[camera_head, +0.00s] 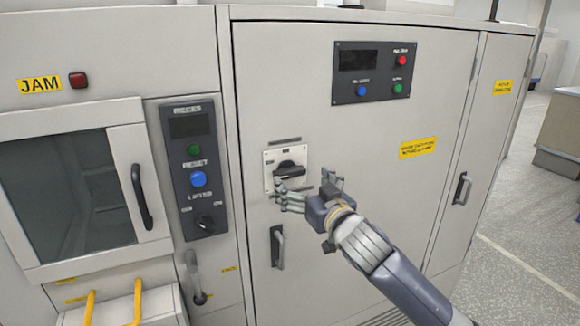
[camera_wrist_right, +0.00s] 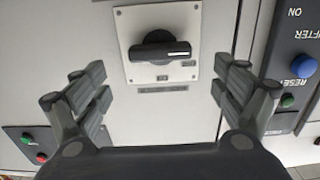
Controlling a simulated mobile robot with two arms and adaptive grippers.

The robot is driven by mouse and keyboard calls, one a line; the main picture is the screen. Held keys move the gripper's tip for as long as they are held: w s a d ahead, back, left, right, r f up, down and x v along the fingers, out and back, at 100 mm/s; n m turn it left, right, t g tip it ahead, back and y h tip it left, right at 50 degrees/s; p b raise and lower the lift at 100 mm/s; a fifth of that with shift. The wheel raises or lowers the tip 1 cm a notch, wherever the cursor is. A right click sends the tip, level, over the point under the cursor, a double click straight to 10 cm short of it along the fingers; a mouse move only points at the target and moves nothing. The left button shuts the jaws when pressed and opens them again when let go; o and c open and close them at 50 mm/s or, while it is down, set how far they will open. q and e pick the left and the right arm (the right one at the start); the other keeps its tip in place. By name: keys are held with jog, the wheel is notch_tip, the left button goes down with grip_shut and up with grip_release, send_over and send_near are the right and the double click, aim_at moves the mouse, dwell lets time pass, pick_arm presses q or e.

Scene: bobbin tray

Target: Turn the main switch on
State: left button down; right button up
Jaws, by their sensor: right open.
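The main switch is a black rotary knob (camera_head: 290,170) on a pale square plate (camera_head: 270,158), mounted on the grey cabinet door in the middle of the head view. In the right wrist view the knob (camera_wrist_right: 160,50) sits on its plate (camera_wrist_right: 125,22) at the top centre, its bar lying across the picture. My right gripper (camera_head: 312,190) is just in front of and below right of the knob, fingers apart. In the wrist view its open fingers (camera_wrist_right: 160,92) stand on either side of the plate, with nothing between them. The knob and fingers look apart. My left gripper is not in view.
A black panel (camera_head: 195,165) with green and blue buttons and a smaller knob is left of the switch. A door handle (camera_head: 277,246) is below. Another button panel (camera_head: 373,72) is at upper right. A window door (camera_head: 75,190) is at left. Floor is open at right.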

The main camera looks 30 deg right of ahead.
aim_at(292, 172)
jog(key=w+p, duration=0.1)
jog(key=w, duration=0.4)
jog(key=shift+w+d+r+p, duration=0.1)
jog(key=shift+w+d+p, duration=0.05)
jog(key=shift+w+p, duration=0.2)
jog(key=shift+w, duration=0.8)
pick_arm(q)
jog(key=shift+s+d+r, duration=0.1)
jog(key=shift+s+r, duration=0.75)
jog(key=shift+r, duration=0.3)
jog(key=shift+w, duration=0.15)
pick_arm(e)
jog(key=c, duration=1.1)
